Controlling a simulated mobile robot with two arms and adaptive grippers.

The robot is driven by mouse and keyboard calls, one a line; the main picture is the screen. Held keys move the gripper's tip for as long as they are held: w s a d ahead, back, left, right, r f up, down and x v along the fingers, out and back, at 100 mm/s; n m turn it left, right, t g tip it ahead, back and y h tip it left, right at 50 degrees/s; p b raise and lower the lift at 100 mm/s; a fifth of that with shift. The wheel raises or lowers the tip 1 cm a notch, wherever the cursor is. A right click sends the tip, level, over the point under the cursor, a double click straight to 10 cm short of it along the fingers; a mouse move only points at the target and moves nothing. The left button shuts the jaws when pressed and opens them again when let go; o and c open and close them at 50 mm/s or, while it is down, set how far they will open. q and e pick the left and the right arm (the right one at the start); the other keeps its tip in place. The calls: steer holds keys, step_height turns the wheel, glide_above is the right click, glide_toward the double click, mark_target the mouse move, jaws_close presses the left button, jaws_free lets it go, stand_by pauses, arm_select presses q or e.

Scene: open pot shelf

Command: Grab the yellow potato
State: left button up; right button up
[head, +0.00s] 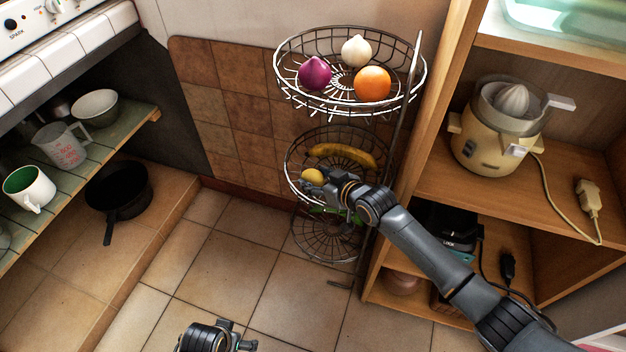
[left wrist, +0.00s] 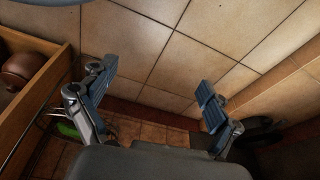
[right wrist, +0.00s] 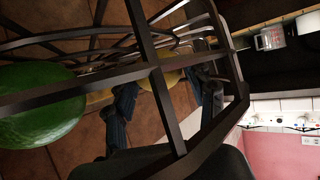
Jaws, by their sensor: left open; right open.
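The yellow potato (head: 312,175) lies at the front left of the middle wire basket (head: 290,165). My right gripper (head: 328,186) is at that basket's front, right beside the potato. In the right wrist view its open fingers (right wrist: 165,100) show behind dark basket wires, with a yellow surface (right wrist: 165,78) between and beyond them, partly hidden by the wires. Whether the fingers touch it I cannot tell. My left gripper (head: 220,340) is low at the bottom of the head view; its fingers (left wrist: 155,95) are apart and empty over floor tiles in the left wrist view.
A banana (head: 343,155) lies behind the potato. The top basket (head: 275,70) holds an onion (head: 315,73), garlic (head: 355,51) and an orange (head: 373,84). A green item (right wrist: 40,105) is close in the right wrist view.

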steer(key=shift+w, duration=0.1)
steer(key=c, duration=0.8)
steer(key=shift+r, duration=0.1)
steer(key=shift+c, duration=0.2)
